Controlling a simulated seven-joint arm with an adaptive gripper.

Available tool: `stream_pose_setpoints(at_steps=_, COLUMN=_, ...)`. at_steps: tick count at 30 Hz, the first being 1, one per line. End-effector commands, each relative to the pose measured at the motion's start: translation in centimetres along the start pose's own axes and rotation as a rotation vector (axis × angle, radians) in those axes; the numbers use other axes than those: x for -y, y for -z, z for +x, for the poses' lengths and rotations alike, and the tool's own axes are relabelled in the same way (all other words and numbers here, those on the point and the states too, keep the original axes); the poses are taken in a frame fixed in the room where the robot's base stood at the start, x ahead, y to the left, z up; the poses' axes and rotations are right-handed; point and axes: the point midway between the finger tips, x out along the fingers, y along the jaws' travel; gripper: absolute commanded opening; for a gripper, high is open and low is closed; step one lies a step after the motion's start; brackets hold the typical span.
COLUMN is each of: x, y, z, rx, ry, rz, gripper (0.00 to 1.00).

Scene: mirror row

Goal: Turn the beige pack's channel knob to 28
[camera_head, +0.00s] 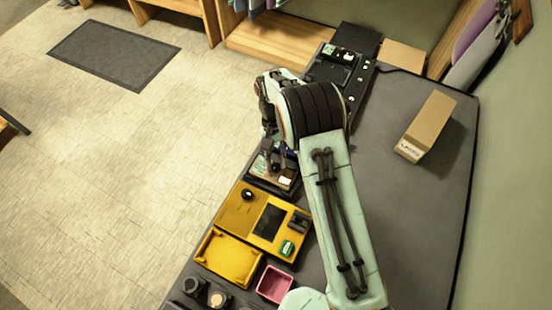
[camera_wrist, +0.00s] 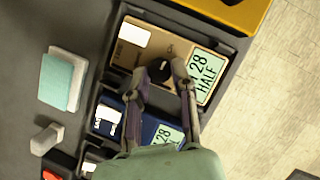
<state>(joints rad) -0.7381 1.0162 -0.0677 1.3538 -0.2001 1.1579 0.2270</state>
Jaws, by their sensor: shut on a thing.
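The beige pack (camera_wrist: 160,48) lies in a dark tray in the wrist view, with a white label at one end and a pale green display (camera_wrist: 204,75) reading "28 HALF" at the other. Its black channel knob (camera_wrist: 158,70) sits between my fingertips. My gripper (camera_wrist: 160,73) is shut on this knob, with one finger on each side. In the head view, my gripper (camera_head: 275,160) is over the beige pack (camera_head: 287,181), and the knob is hard to make out there.
A blue pack (camera_wrist: 134,122) with a display starting "28" lies beside the beige one, partly hidden by my gripper. A yellow device (camera_head: 238,213), a yellow tray (camera_head: 228,258) and a pink bin (camera_head: 273,284) stand nearby. A cardboard box (camera_head: 427,125) stands on the grey table at right.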

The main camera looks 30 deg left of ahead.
Motion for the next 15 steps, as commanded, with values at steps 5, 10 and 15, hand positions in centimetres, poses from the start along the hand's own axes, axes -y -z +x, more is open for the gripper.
stream_pose_setpoints(at_steps=5, x=0.15, y=-0.02, z=0.08, rx=0.001, ry=-0.051, rz=-0.120, gripper=0.00)
stream_pose_setpoints(at_steps=10, x=0.21, y=-0.03, z=0.09, rx=0.001, ry=-0.088, rz=-0.211, gripper=0.00)
stream_pose_setpoints(at_steps=15, x=0.24, y=-0.04, z=0.10, rx=0.001, ry=-0.112, rz=-0.270, gripper=0.00)
